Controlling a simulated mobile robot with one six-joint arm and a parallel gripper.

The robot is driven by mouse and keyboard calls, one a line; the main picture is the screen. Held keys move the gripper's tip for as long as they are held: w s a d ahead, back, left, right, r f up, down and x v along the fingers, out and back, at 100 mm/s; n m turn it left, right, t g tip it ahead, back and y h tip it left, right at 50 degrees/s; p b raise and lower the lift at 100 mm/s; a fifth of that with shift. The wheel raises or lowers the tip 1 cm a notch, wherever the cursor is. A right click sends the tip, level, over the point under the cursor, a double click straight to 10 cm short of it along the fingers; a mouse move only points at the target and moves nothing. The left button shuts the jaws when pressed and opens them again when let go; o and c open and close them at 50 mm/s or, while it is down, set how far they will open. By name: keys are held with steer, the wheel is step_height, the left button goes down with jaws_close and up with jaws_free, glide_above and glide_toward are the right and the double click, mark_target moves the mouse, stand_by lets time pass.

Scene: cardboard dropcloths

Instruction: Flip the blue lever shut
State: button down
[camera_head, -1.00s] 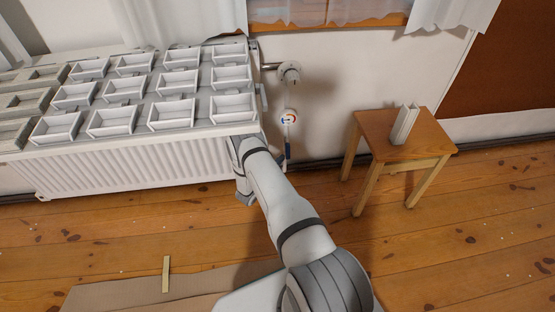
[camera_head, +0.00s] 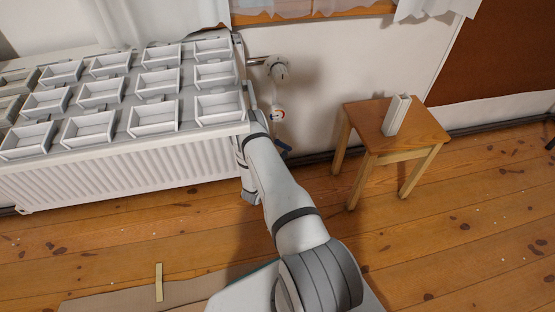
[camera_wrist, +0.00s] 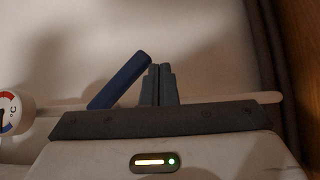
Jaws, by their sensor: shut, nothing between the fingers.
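The blue lever (camera_head: 283,148) sits on the thin pipe beside the radiator, partly behind my arm in the head view. In the wrist view the blue lever (camera_wrist: 120,80) stands at a slant to the pipe (camera_wrist: 225,101), neither along it nor square across it. My gripper (camera_wrist: 158,72) is shut and empty, with its fingertips just right of the lever's free end. Whether they touch it I cannot tell. In the head view my arm hides most of the gripper.
A round temperature gauge (camera_head: 278,114) is on the pipe above the lever, with a valve knob (camera_head: 277,68) higher up. The radiator (camera_head: 120,172), topped with several white trays, stands left of my arm. A wooden stool (camera_head: 422,128) stands to the right.

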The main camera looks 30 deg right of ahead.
steer(key=shift+s+d+r+n+t+h+b, duration=0.55)
steer(key=shift+d+r+n+h+b, duration=0.45)
steer(key=shift+d, duration=0.85)
steer(key=s+a+f, duration=0.2)
steer(key=s+f, duration=0.1)
steer(key=f, duration=0.2)
steer(key=s+a+f+b, duration=0.1)
steer(key=s+a+f, duration=0.1)
steer(key=f, duration=0.3)
steer(key=shift+s+a+f, duration=0.15)
steer(key=shift+s+a, duration=0.2)
steer(key=shift+s, duration=0.15)
